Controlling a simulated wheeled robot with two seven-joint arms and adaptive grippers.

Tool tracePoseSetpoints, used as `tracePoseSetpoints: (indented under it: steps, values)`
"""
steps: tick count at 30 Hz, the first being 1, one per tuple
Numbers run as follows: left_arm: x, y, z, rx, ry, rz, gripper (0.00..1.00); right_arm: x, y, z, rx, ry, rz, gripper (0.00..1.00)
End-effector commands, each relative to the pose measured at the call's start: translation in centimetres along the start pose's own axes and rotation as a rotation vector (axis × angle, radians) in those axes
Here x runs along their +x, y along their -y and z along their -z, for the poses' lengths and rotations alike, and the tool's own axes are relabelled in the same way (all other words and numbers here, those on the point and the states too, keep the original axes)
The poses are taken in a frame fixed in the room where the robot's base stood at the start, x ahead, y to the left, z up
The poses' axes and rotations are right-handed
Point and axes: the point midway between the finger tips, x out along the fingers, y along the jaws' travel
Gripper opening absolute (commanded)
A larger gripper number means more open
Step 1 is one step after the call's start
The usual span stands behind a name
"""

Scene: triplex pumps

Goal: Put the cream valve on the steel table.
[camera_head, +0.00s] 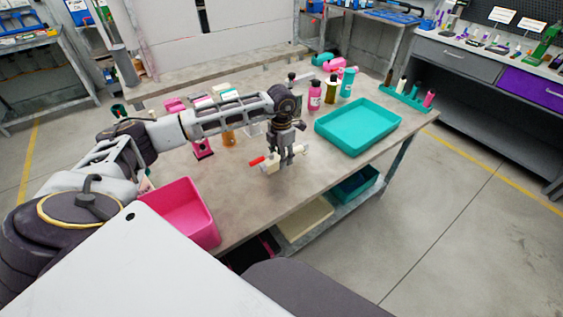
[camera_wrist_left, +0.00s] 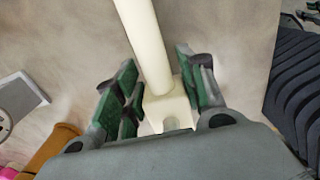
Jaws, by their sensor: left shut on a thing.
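The cream valve (camera_head: 270,168) has a red handle (camera_head: 257,160) on its left in the head view. My left gripper (camera_head: 283,160) points down over the middle of the grey-brown table (camera_head: 245,200) and is shut on the valve. In the left wrist view, the valve's cream tube and block (camera_wrist_left: 148,45) lie between the green-padded fingers of the left gripper (camera_wrist_left: 158,95). The fingers cover part of the valve. I cannot tell whether the valve touches the table top. My right gripper is not in view.
A teal tray (camera_head: 393,124) is at the right of the table, with several bottles (camera_head: 330,90) behind it. A pink bin (camera_head: 207,215) is at the front left. The table's front middle is clear.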

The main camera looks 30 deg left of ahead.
Motion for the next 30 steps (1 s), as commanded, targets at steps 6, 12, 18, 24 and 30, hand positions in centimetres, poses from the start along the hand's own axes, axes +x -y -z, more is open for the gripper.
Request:
tracePoseSetpoints:
  steps: [6, 12, 18, 24, 30]
  values:
    - [2.2, 0.0, -0.1, 0.001, 0.001, 0.000, 0.00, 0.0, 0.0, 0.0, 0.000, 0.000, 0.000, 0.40]
    - [2.6, 0.0, -0.1, 0.001, 0.002, 0.000, 0.00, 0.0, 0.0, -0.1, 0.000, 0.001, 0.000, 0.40]
    - [2.6, 0.0, -0.1, 0.001, 0.002, 0.000, 0.00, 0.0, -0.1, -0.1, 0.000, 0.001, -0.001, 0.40]
    - [2.8, 0.0, -0.1, 0.001, 0.002, 0.000, 0.00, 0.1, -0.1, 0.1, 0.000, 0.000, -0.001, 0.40]
    - [2.9, 0.0, 0.0, 0.001, 0.000, 0.000, 0.62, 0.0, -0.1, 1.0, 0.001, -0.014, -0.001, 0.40]
